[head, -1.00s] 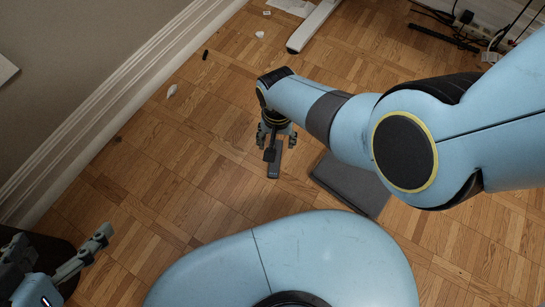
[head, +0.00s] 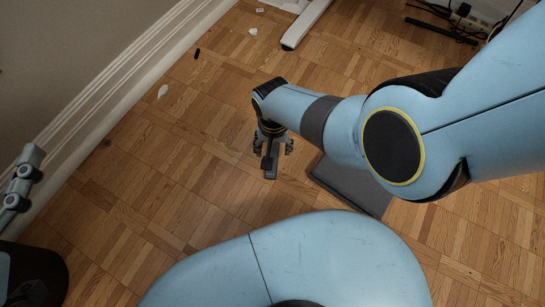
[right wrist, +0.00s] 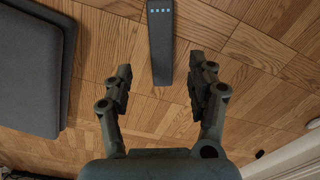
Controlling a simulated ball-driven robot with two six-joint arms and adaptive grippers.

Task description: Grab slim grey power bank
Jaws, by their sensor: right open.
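The slim grey power bank (head: 270,170) lies on the wood floor below my right gripper (head: 272,148) in the head view. In the right wrist view the power bank (right wrist: 161,45) is a long dark bar with a row of small light marks near its far end. My right gripper (right wrist: 160,82) is open, and the near end of the bar lies roughly centred between its fingertips. Nothing is held, and the height gap is hard to judge. Part of my left gripper (head: 22,180) shows at the left edge, cut off by the frame.
A dark grey flat slab (head: 352,187) lies right of the power bank; it also shows in the right wrist view (right wrist: 28,75). A white desk leg (head: 305,25), cables (head: 440,30) and small litter (head: 162,91) lie farther back. A white baseboard (head: 110,90) runs along the left wall.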

